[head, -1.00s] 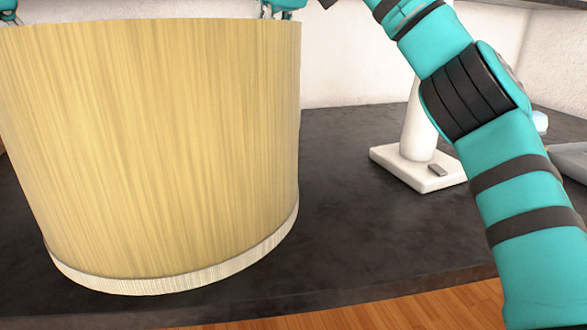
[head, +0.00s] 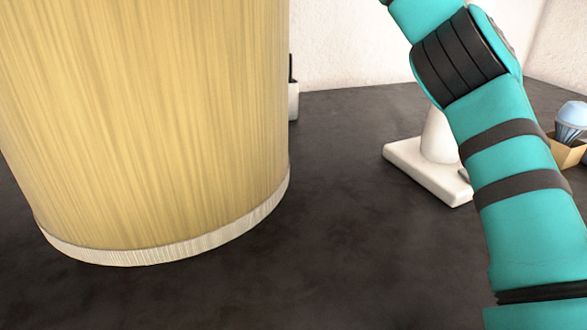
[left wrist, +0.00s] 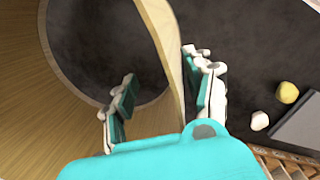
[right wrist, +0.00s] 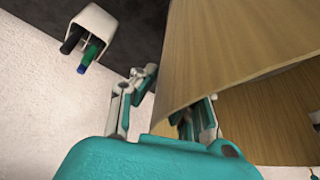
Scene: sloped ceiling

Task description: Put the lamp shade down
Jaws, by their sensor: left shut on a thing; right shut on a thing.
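The lamp shade (head: 150,130) is a large pale wood-grain drum with a whitish band at its lower edge. It fills the left of the head view, over the dark tabletop; I cannot tell whether it touches it. In the left wrist view my left gripper (left wrist: 160,95) has one finger inside the shade and one outside, shut on its wall (left wrist: 165,40). In the right wrist view my right gripper (right wrist: 172,100) likewise straddles the shade's wall (right wrist: 220,45) and is shut on it. Both grippers are out of the head view.
A white lamp base (head: 430,170) stands on the dark tabletop (head: 340,230), partly behind my right arm. A small box with a light-blue bulb (head: 573,115) is at the right. A white pen cup (right wrist: 92,35) stands near the wall. Yellow and white lumps (left wrist: 287,92) lie near a grey flat object (left wrist: 300,125).

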